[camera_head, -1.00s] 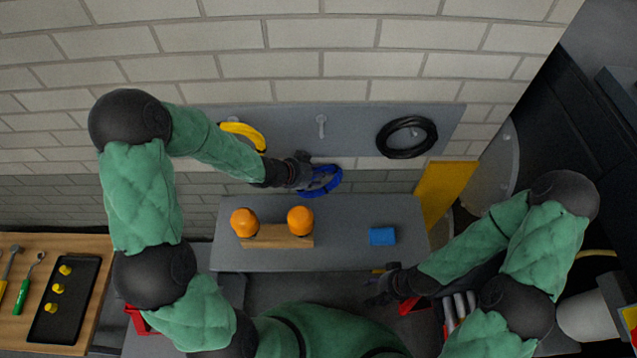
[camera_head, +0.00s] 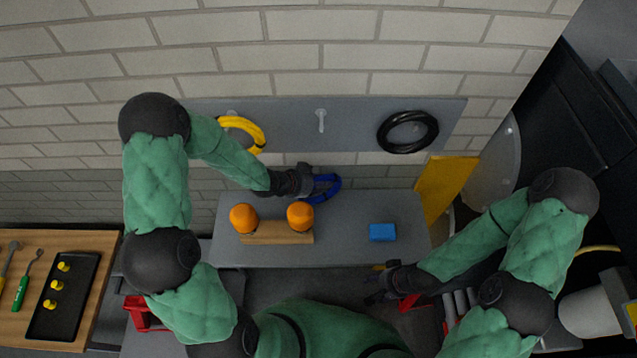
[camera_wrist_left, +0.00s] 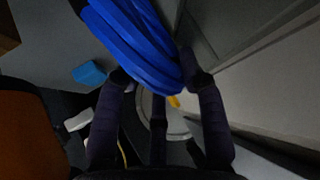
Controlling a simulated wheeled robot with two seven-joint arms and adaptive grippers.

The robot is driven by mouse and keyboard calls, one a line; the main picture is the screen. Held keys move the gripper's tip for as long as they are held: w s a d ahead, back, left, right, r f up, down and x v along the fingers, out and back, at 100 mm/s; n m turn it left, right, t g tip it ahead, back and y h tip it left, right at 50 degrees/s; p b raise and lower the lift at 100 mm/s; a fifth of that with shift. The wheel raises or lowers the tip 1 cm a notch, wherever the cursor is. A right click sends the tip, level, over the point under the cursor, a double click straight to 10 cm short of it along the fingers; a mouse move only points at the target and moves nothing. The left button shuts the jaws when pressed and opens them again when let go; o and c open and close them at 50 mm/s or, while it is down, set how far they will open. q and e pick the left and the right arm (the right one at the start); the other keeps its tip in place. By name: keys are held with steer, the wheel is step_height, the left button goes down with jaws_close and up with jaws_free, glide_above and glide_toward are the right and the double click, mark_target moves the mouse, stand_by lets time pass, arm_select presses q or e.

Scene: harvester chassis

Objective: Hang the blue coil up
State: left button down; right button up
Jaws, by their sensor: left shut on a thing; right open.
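The blue coil (camera_head: 323,187) is held at the end of my left gripper (camera_head: 306,181), in front of the wall and over the back edge of the grey shelf. In the left wrist view the blue coil (camera_wrist_left: 135,45) fills the top, with the fingers of my left gripper (camera_wrist_left: 160,85) closed on its lower end. An empty peg (camera_head: 320,120) sticks out from the middle of the grey wall board (camera_head: 285,125), above the coil. My right gripper (camera_head: 380,287) is open and empty, low in front of the shelf.
A yellow coil (camera_head: 245,130) hangs at the board's left and a black coil (camera_head: 408,132) at its right. The grey shelf (camera_head: 350,255) bears two orange objects (camera_head: 300,215) by a wooden block (camera_head: 277,233), and a blue block (camera_head: 382,232). A yellow panel (camera_head: 442,187) stands right.

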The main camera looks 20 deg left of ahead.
arm_select(q)
steer(key=c, duration=0.7)
jaws_free()
steer(key=shift+c, duration=0.2)
